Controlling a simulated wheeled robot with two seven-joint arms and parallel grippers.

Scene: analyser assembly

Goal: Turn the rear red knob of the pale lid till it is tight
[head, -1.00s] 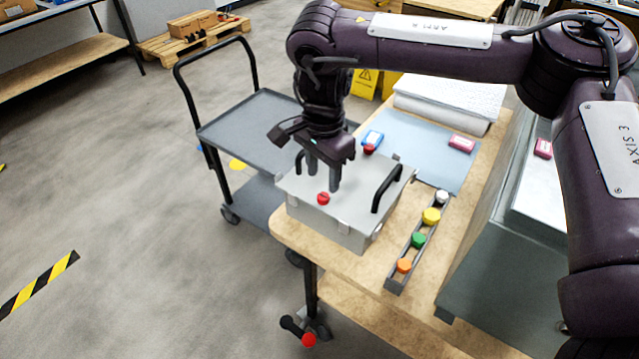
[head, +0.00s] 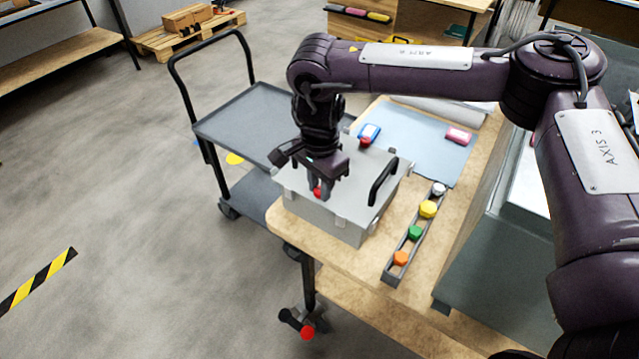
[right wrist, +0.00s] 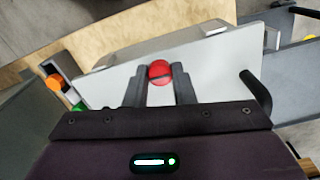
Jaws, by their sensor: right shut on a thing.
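The pale lid (head: 345,195) sits on a grey box at the near left corner of the wooden table. One red knob (head: 318,192) is at the lid's near edge in the head view, partly hidden by my fingers. A second red knob (head: 365,142) stands free at the lid's far edge. My right gripper (head: 321,189) points down and is shut on the near red knob. My left gripper is not in view.
A black handle (head: 383,181) rises from the lid right of my gripper. A narrow rack (head: 391,274) with orange, green, yellow and white caps lies to the right. A grey cart (head: 245,122) stands left.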

